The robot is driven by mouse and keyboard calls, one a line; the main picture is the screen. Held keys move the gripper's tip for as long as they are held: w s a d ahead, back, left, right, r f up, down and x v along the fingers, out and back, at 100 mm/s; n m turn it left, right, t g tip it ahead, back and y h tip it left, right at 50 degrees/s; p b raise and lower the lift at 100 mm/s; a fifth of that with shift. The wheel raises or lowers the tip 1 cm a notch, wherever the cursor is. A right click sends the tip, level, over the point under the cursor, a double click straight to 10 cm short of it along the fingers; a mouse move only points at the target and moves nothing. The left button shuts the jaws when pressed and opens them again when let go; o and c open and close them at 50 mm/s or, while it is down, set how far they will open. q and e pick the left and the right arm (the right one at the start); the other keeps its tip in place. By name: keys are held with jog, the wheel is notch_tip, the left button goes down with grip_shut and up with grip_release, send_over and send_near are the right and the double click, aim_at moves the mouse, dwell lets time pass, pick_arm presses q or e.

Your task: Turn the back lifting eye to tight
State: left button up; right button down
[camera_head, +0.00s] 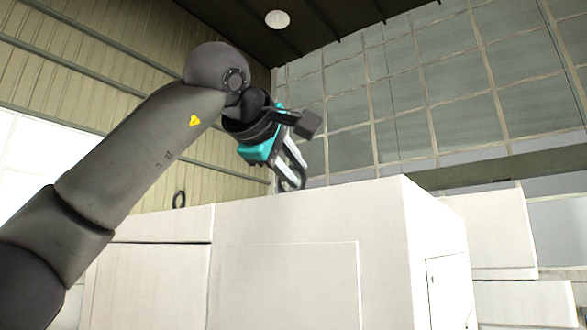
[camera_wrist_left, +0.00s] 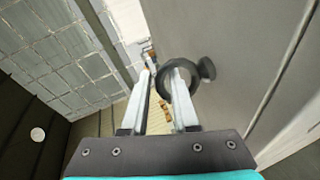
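A dark lifting eye (camera_wrist_left: 163,83) shows in the wrist view at my left fingertips, with its round base on the pale machine top. It shows small and partly covered in the head view. My left gripper (camera_head: 291,184) is open, its pale fingers apart. In the wrist view (camera_wrist_left: 161,74) one finger overlaps the ring's opening and the other lies just outside the ring; I cannot tell whether they touch it. A second dark lifting eye (camera_head: 179,199) stands upright further left on the machine. I cannot tell how tight either is. My right gripper is not in view.
The large white machine housing (camera_head: 290,225) fills the lower middle of the head view, its top edge just below the gripper. White cabinets (camera_head: 497,235) stand at the right. The space above the housing, right of the gripper, looks free.

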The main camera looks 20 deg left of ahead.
pick_arm(q)
jog(key=shift+r, duration=0.1)
grip_shut()
jog(key=h+p, duration=0.1)
jog(key=m+h, duration=0.1)
jog(key=m+h+p, duration=0.1)
jog(key=shift+a+r+g+p, duration=0.15)
jog(key=shift+r+g+p, duration=0.15)
jog(key=shift+g, duration=0.1)
jog(key=shift+f+m+h, duration=0.1)
jog(key=shift+m+h, duration=0.4)
jog(key=shift+h, duration=0.1)
jog(key=shift+s+m+g+h+p, duration=0.15)
jog(key=shift+m+g+h+p, duration=0.25)
jog(key=shift+m+h, duration=0.15)
jog(key=shift+o, duration=0.9)
grip_release()
jog(key=shift+f, duration=0.1)
jog(key=shift+o, duration=0.6)
jog(key=shift+f, duration=0.1)
